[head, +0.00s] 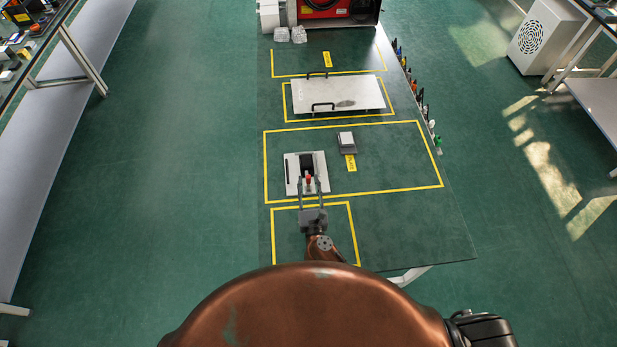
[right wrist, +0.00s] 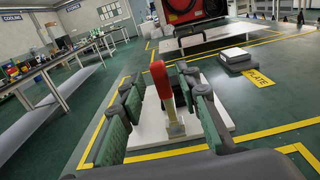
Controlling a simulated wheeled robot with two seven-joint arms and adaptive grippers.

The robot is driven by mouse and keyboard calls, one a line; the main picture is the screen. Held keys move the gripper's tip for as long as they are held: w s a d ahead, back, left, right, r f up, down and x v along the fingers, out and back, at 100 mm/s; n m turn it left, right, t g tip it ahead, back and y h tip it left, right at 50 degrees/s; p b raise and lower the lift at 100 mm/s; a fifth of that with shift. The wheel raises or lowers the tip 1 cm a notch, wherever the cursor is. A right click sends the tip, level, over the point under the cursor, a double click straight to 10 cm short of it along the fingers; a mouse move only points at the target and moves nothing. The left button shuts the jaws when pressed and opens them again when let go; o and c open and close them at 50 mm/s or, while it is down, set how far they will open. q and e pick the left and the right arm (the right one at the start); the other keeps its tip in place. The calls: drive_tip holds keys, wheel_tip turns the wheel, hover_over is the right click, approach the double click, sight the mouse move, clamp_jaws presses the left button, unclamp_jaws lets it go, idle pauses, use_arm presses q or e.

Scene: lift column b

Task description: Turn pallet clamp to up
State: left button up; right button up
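The pallet clamp shows as a lever with a red grip (head: 308,181) on a white base plate (head: 291,172) with a dark slot. In the right wrist view the red-tipped lever (right wrist: 160,80) stands roughly upright, slightly tilted, from its white plate (right wrist: 150,135). My right gripper (head: 309,184) is open at the near side of the plate, one finger on either side of the lever. Its green pads show in the right wrist view (right wrist: 160,92). A gap shows at the left pad; the lever looks nearer the right one, and contact there is unclear. My left gripper is not in view.
A small grey-white block (head: 346,138) sits beside a yellow label (head: 351,163), right of the clamp. A white panel with black handles (head: 350,93) lies farther back. A red machine (head: 325,8) stands at the far end. Small tools (head: 415,90) line the right edge.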

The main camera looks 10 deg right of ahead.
drive_tip(key=shift+w, duration=1.05)
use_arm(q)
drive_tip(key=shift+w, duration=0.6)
use_arm(e)
clamp_jaws()
